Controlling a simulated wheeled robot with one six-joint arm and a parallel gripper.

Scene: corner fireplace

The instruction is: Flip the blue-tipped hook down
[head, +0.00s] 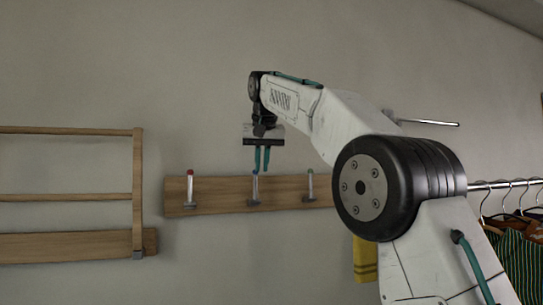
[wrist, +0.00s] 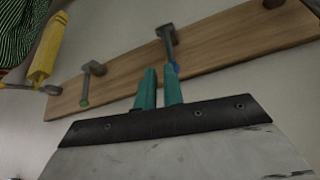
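The blue-tipped hook (head: 255,190) is the middle one on a wooden wall board (head: 225,197). It stands upright, tip up, from its grey mount. In the wrist view the same hook (wrist: 168,47) has its blue tip close beyond the right-hand finger; I cannot tell whether they touch. My gripper (head: 262,168) points down just above the hook, its teal fingers a narrow gap apart. The wrist view shows nothing held between the fingers of my gripper (wrist: 160,78).
A red-tipped hook (head: 190,187) and a green-tipped hook (head: 310,185) also stand upright on the board. A wooden rack (head: 137,190) is at left. A yellow cloth (head: 365,262) and a clothes rail (head: 505,184) are at right. The wall above the board's left part is clear.

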